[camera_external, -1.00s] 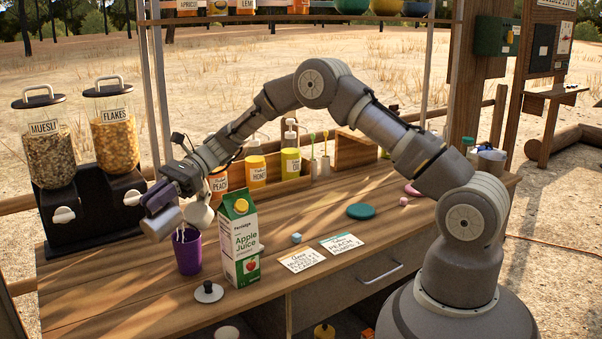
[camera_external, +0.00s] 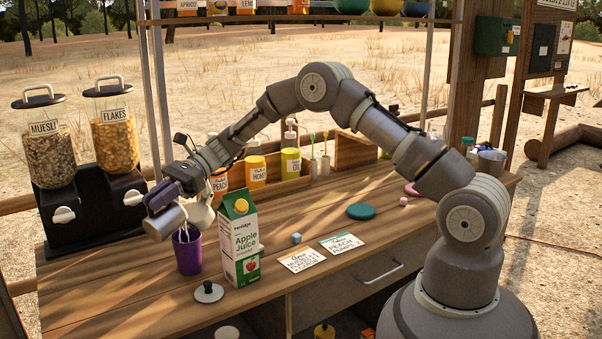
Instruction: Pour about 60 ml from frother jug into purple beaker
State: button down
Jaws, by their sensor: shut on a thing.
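The frother jug (camera_external: 165,221) is a metal cylinder held tilted above the purple beaker (camera_external: 188,254). My gripper (camera_external: 163,197) is shut on the jug, at its upper side. Thin white streaks of liquid show between the jug's mouth and the beaker's opening. The beaker stands upright on the wooden counter, left of the apple juice carton. The level inside the beaker is too small to read. The fingertips are partly hidden by the gripper and the jug.
The apple juice carton (camera_external: 240,243) stands close to the beaker's right. A round lid (camera_external: 208,292) lies in front. Muesli and flakes dispensers (camera_external: 115,135) stand at the left. A pale rounded vessel (camera_external: 201,214) stands behind the beaker. The counter's right half is mostly clear.

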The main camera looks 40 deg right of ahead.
jog(key=s+a+f+t+h+p, duration=0.1)
jog(key=a+f+h+p, duration=0.1)
jog(key=a+f+h, duration=0.2)
jog(key=s+a+f+t+h+p, duration=0.2)
jog(key=a+f+h+p, duration=0.1)
jog(key=a+f+h, duration=0.1)
jog(key=s+a+f+n+t+h+p, duration=0.1)
jog(key=a+f+h+p, duration=0.1)
jog(key=a+f+h, duration=0.2)
jog(key=shift+s+f+h+p, duration=0.15)
jog(key=shift+f+h+p, duration=0.15)
jog(key=shift+f, duration=0.25)
jog(key=shift+s+a+f+t+h+b, duration=0.1)
jog(key=shift+a+f+t+h+b, duration=0.25)
jog(key=shift+b, duration=0.7)
jog(key=shift+s+a+h+b, duration=0.15)
jog(key=shift+h+b, duration=0.2)
jog(key=shift+b, duration=0.45)
